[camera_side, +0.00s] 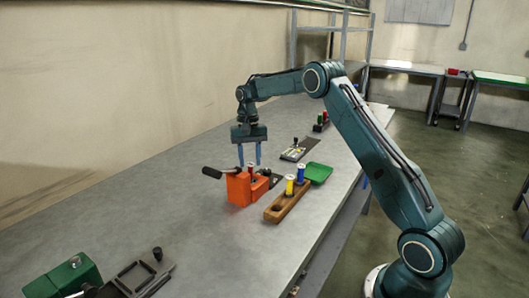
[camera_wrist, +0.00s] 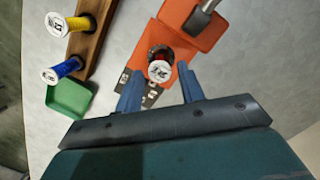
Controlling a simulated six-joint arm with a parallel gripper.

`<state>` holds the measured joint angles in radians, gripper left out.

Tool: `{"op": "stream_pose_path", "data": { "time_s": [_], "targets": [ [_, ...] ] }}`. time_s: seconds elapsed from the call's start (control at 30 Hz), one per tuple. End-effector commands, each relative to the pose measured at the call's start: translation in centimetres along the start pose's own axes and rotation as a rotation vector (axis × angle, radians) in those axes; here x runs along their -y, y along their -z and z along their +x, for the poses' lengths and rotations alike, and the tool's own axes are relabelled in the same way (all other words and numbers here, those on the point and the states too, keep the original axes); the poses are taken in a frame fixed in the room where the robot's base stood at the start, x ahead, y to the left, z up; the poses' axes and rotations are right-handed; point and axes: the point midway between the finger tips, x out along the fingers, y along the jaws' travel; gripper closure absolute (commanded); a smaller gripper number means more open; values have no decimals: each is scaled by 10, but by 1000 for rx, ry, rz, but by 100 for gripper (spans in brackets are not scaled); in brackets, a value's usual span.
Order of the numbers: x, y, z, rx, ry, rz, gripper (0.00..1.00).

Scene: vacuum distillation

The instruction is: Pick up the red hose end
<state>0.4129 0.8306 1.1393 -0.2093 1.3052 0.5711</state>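The red hose end (camera_wrist: 159,69), a small piece with a white labelled cap, stands in the orange block (camera_wrist: 150,42) in the wrist view. In the side view the orange block (camera_side: 238,190) stands on the bench with a dark handle out to its left, and the hose end is small and hard to make out there. My gripper (camera_side: 249,164) points down just above the block, fingers apart and empty. In the wrist view the hose end shows between the two blue fingers, and I cannot tell the remaining height.
A wooden rack (camera_side: 275,212) holding a yellow spool (camera_side: 290,185) and a blue spool (camera_side: 301,174) stands right of the block. A green tray (camera_side: 318,173) lies behind it. A green box (camera_side: 68,277) is at the front left.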

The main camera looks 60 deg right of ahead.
Motion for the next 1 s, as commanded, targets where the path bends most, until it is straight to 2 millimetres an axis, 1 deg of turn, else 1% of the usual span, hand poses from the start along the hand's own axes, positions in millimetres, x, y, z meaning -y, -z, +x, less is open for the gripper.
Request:
{"op": "stream_pose_path", "data": {
  "time_s": [0.2, 0.3, 0.4, 0.53, 0.97, 1.0],
  "targets": [
    [0, -1, 29, 4, -3, 0, 61],
    [0, -1, 40, 4, -2, -2, 61],
    [0, 0, 47, 1, -1, -1, 61],
    [0, 0, 51, 1, -1, 0, 61],
    [0, 0, 51, 1, -1, 0, 61],
    [0, 0, 51, 1, -1, 0, 63]
  ]
}}
